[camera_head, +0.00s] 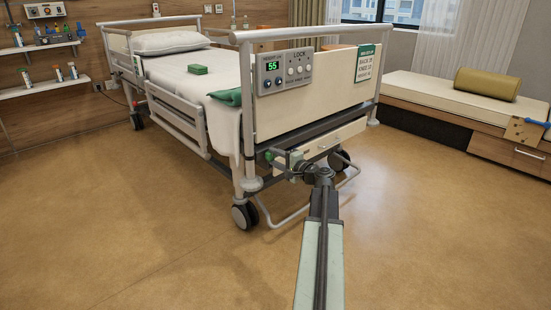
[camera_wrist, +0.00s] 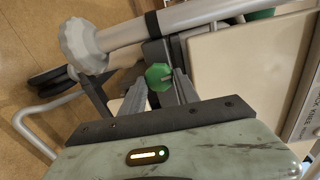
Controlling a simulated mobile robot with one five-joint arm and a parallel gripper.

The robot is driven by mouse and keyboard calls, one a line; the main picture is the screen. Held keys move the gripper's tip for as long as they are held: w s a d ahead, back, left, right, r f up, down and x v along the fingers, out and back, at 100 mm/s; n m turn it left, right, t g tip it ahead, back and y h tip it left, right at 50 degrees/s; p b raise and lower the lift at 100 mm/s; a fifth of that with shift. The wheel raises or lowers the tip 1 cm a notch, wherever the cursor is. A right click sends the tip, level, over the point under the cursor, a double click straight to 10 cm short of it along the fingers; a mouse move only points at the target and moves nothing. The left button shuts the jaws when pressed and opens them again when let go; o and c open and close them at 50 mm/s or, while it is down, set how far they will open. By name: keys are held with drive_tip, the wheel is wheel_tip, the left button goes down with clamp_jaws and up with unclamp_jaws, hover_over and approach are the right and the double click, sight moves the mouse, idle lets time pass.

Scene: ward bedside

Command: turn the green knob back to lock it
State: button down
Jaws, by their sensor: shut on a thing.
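The green knob (camera_head: 269,156) is low at the foot end of the bed, under the footboard and near its left post. In the wrist view the knob (camera_wrist: 158,76) is faceted and sits between my two finger tips. My gripper (camera_wrist: 158,84) is shut on it, with one dark finger on each side. In the head view my gripper (camera_head: 283,163) reaches the knob from the front right, and my arm and fingers hide part of that spot. The knob's exact turn angle cannot be told.
The bed's foot panel (camera_head: 325,106) carries a control box (camera_head: 284,71) reading 55 and a green sign (camera_head: 365,62). A castor (camera_head: 241,216) and a low bent bar (camera_head: 290,219) are close below my gripper. The floor (camera_head: 130,230) at left is clear.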

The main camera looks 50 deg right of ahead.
drive_tip(key=shift+m, duration=0.5)
idle(0.3)
drive_tip(key=c, duration=0.9)
unclamp_jaws()
drive_tip(key=shift+s, duration=0.15)
drive_tip(key=s, duration=0.7)
drive_tip(key=shift+s+a+r+p, duration=0.2)
drive_tip(key=shift+s+r+p, duration=0.1)
